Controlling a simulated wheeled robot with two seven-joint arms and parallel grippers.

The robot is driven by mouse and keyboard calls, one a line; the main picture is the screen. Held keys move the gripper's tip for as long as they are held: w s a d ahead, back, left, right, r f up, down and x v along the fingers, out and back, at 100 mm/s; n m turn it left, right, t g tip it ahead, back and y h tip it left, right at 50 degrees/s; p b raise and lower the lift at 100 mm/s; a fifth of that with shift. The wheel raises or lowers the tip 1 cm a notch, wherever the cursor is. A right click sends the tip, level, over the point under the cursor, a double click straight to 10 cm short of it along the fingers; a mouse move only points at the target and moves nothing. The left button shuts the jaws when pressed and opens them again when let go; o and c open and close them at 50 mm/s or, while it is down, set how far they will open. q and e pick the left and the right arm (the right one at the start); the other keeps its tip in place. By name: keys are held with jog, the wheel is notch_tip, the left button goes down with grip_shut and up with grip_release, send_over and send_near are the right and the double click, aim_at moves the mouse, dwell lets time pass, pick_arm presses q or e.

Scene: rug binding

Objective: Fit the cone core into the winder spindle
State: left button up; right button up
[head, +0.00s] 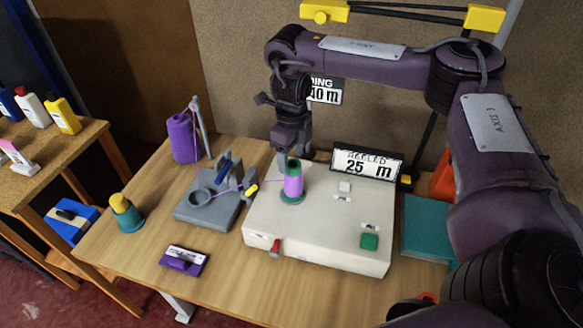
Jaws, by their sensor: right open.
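A pink-purple cone core (293,181) with a dark green top and a green flange at its foot stands upright on the cream winder (310,235). It sits where the spindle would be, and I see no bare spindle. I cannot tell how deep it is seated. A purple thread runs to it from the left. My right gripper (292,155) is open and points down, just above and behind the core's top. I cannot tell whether its fingers touch the core. My left gripper is not in view.
A grey thread stand (208,208) is left of the winder, with a purple yarn cone (183,138) behind it. A yellow-topped teal piece (125,213) and a purple labelled block (184,260) are at the front left. A "25 m" sign (367,164) stands behind the winder.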

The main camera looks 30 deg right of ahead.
notch_tip(320, 180, up, 5)
jog(key=shift+f+p, duration=0.1)
jog(key=shift+p, duration=0.25)
dwell(0.4)
